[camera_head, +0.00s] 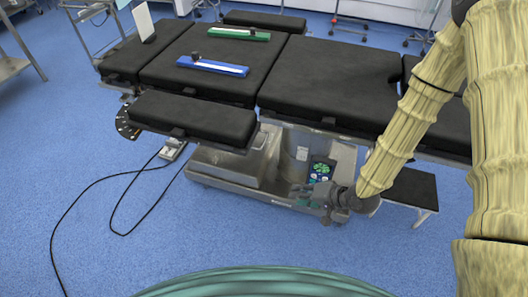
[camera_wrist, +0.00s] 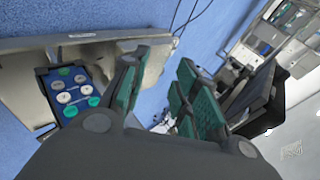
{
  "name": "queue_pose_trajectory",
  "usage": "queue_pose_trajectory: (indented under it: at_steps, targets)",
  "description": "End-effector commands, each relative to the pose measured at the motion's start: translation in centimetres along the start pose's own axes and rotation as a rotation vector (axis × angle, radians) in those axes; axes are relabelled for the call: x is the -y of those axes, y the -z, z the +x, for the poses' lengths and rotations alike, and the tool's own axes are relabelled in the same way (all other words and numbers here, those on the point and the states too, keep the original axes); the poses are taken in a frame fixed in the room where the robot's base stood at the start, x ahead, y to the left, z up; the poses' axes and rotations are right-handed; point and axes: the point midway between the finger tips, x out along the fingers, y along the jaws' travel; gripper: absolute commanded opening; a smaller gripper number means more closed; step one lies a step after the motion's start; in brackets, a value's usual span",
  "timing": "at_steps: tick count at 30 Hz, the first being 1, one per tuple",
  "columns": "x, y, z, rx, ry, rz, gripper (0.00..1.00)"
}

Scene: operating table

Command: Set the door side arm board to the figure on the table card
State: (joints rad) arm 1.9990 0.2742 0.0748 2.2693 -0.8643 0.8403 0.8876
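The near arm board (camera_head: 192,116) is a black pad along the table's near side, with a dark toothed arc (camera_head: 126,122) under its left end. A second black pad (camera_head: 265,20) sits on the far side; I cannot tell which is the door side. A white card (camera_head: 143,22) stands tilted at the table's left end; its figure is unreadable. My gripper (camera_head: 304,194) is open and empty, low beside the table base. In the wrist view its green-padded fingers (camera_wrist: 165,90) are spread. A hand control with round buttons (camera_wrist: 72,95) is left of them; it also shows in the head view (camera_head: 321,170).
A grey pedal (camera_head: 172,149) with black cables is on the floor. A step stool (camera_head: 412,188) stands at right. Blue floor at front left is mostly clear.

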Motion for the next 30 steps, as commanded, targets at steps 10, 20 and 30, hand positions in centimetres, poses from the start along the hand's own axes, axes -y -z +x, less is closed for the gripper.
queue_pose_trajectory:
  at_steps: [10,20,30]
  targets:
    - [9.3,7.9,-0.8,0.091,0.412,0.089,0.3]
    - [12.5,9.8,-3.1,0.196,0.526,0.103,0.3]
    - [14.4,9.1,0.1,0.203,0.528,0.105,0.3]
